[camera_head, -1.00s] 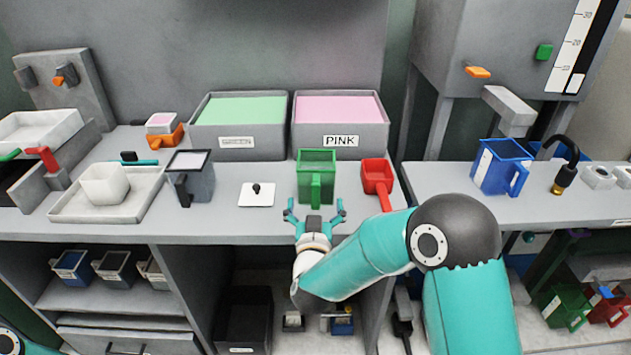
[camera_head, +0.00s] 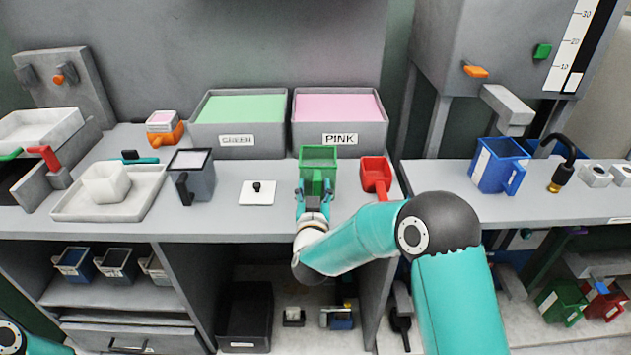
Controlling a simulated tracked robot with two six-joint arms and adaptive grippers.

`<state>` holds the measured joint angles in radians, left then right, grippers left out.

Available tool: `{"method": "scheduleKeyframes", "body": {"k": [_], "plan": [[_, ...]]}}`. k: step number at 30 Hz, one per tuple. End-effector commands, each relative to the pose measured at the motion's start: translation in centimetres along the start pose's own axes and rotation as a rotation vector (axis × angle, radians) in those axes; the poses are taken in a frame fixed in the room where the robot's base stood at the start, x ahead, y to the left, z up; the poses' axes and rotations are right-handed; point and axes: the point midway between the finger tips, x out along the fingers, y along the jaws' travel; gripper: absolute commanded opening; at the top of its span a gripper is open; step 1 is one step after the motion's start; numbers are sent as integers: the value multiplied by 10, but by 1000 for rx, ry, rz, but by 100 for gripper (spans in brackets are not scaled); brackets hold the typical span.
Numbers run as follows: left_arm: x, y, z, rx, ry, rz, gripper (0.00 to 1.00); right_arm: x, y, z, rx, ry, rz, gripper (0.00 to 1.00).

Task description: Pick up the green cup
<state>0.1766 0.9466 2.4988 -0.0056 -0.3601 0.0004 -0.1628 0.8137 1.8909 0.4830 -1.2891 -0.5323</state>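The green cup (camera_head: 318,157) stands upright on the bench in front of the pink bin, its handle facing me. My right gripper (camera_head: 314,186) is at the cup's near side, with one finger on each side of the handle. Its fingers are partly drawn together; whether they touch the handle is too small to tell. The cup appears to rest on the bench. My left gripper is out of view; only a bit of my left arm shows at the bottom left corner.
A red scoop (camera_head: 375,176) stands close to the right of the cup. A white plate with a black knob (camera_head: 257,197) and a grey cup (camera_head: 199,178) are to the left. Bins labelled GREEN (camera_head: 237,141) and PINK (camera_head: 341,141) stand behind. A blue jug (camera_head: 496,168) is farther right.

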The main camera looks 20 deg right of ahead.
Motion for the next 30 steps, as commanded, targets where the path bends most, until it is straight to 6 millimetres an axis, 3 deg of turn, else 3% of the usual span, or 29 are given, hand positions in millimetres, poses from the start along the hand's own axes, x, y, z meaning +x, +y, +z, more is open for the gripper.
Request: {"method": "scheduleKeyframes", "body": {"k": [1,8,22,30], "plan": [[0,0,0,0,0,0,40,0,0,0,0,0,0,38],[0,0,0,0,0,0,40,0,0,0,0,0,0,0],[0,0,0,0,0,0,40,0,0,-5,1,2,0,0],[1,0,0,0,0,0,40,0,0,-35,3,5,1,0]]}}
